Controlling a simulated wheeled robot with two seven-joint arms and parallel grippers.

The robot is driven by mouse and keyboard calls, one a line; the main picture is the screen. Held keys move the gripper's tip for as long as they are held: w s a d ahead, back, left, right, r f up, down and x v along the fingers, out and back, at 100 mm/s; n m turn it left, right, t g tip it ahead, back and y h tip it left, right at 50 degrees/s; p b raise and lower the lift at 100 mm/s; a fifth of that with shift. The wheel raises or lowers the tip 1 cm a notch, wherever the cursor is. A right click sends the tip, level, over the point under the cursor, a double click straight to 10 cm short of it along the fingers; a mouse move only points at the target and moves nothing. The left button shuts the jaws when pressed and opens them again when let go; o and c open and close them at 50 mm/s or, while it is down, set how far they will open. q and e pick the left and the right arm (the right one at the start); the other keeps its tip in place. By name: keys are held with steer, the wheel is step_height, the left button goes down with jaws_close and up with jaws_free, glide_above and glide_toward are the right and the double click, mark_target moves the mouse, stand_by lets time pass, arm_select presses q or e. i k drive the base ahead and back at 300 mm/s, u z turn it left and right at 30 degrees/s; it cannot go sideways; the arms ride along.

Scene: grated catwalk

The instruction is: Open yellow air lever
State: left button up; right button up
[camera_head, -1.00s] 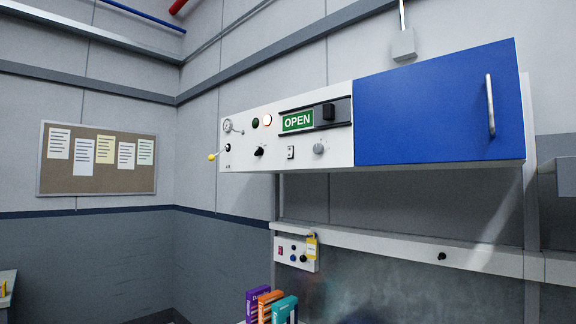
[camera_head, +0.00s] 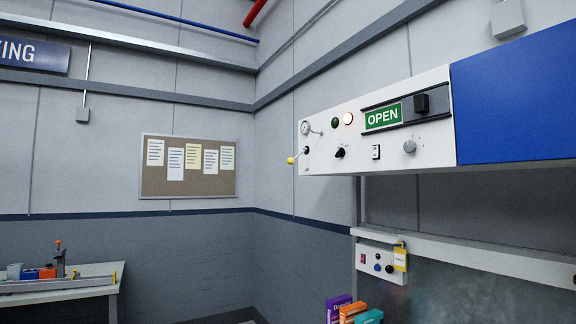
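The yellow air lever (camera_head: 292,160) is a small yellow knob on a short pale rod. It sticks out to the left from the lower left end of the white control panel (camera_head: 330,160), below a round gauge (camera_head: 305,127). The panel also carries a green OPEN sign (camera_head: 383,117) with a black slider handle (camera_head: 424,103) to its right, a lit round lamp (camera_head: 348,118), a dark green lamp and knobs. Neither of my grippers is in view.
A blue cabinet door (camera_head: 515,95) adjoins the panel at right. Below are a small control box (camera_head: 381,263) with a yellow tag and several coloured boxes (camera_head: 351,311). A workbench (camera_head: 75,281) with items stands at left. A notice board (camera_head: 188,167) hangs on the back wall.

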mark_target(290, 161)
steer(key=u, duration=0.55)
steer(key=i, duration=0.65)
steer(key=u, duration=0.8)
steer(key=i, duration=0.8)
steer(key=z, duration=0.8)
steer(key=i, duration=0.9)
steer(key=z, duration=0.85)
